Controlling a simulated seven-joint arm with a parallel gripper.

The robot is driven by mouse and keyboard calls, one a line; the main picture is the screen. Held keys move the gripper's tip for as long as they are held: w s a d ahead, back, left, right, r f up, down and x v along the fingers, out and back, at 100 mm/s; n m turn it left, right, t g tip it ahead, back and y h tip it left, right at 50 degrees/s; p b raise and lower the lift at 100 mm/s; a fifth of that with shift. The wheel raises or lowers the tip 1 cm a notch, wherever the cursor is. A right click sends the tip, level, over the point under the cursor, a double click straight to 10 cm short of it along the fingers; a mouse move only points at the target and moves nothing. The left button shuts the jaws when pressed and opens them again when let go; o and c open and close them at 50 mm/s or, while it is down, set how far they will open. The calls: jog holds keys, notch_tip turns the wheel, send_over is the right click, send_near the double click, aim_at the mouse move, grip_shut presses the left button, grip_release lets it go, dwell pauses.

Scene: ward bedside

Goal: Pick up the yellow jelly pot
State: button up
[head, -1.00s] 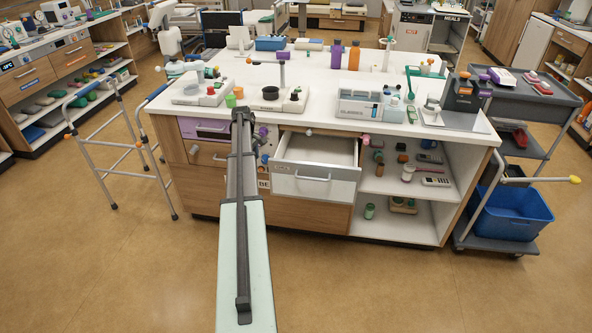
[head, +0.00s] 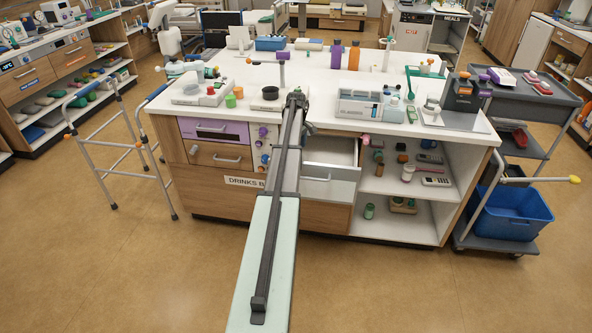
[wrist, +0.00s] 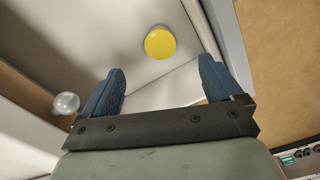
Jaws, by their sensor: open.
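The yellow jelly pot (wrist: 160,42) shows in the wrist view as a round yellow top on a pale surface, which looks like the inside of the open white drawer (head: 340,173). In the head view I cannot see the pot; my arm covers the left part of the drawer. My gripper (wrist: 161,84) is open, with its two blue fingers wide apart and nothing between them. The pot lies beyond the fingertips, roughly midway between them in the picture and apart from both. In the head view the fingers cannot be made out.
A shiny grey round thing (wrist: 66,103) is left of the fingers in the wrist view. The drawer's walls stand close around the pot. The white counter (head: 325,95) above holds a dark round dish (head: 270,92), a glass-labelled box (head: 370,106) and several other items.

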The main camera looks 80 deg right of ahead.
notch_tip(320, 180, down, 11)
jog(key=shift+f, duration=0.1)
dwell(0.6)
jog(key=shift+c, duration=0.3)
jog(key=c, duration=1.1)
